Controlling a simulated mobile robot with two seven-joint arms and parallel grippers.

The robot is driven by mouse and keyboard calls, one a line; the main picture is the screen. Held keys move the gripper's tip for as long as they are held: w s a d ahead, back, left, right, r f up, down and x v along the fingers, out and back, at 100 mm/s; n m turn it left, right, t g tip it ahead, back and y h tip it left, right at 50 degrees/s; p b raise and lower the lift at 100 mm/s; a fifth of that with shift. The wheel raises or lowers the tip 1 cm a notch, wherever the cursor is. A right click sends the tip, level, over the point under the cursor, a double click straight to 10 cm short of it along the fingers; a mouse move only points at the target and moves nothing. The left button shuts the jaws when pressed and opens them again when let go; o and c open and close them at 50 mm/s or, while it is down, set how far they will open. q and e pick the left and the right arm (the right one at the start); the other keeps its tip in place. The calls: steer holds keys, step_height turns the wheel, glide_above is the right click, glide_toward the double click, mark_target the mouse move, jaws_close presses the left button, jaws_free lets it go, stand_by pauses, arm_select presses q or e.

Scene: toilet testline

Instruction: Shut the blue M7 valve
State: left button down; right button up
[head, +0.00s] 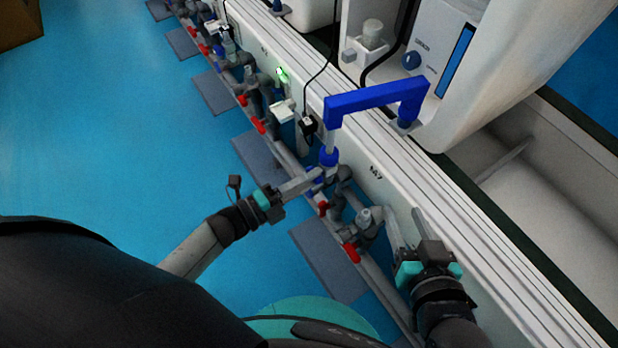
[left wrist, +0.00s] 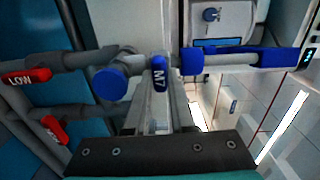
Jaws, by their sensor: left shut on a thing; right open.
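The blue M7 valve (left wrist: 159,76) shows in the left wrist view as a blue handle with white M7 lettering on a grey pipe. My left gripper (head: 311,182) is shut on this handle; its fingers also show in the left wrist view (left wrist: 158,110), reaching up to the handle from below. In the head view the fingers and pipes largely hide the handle. My right gripper (head: 407,222) is open and empty, beside the white panel to the right of the pipes.
Red valve handles (head: 352,252) sit along the grey pipe line; one in the left wrist view reads LOW (left wrist: 28,76). A blue-covered pipe (head: 375,97) rises above the white bench panel (head: 440,205), which carries an M7 label.

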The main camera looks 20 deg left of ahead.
steer(key=shift+a, duration=0.1)
stand_by(0.4)
arm_select(q)
steer(key=c, duration=0.8)
jaws_free()
steer(key=shift+o, duration=0.2)
steer(key=shift+s, duration=0.1)
steer(key=p+v, duration=0.2)
steer(key=v, duration=1.3)
steer(key=shift+a+p, duration=0.15)
steer(key=shift+p, duration=0.25)
arm_select(e)
steer(key=s+d+g+h, duration=0.2)
steer(key=d+g, duration=0.2)
steer(key=d, duration=0.1)
steer(key=shift+s+d+f+g+h, duration=0.35)
steer(key=shift+s+f+g+h, duration=0.05)
steer(key=shift+f, duration=0.05)
arm_select(q)
steer(key=shift+s, duration=0.1)
arm_select(e)
steer(key=shift+s+a, duration=0.1)
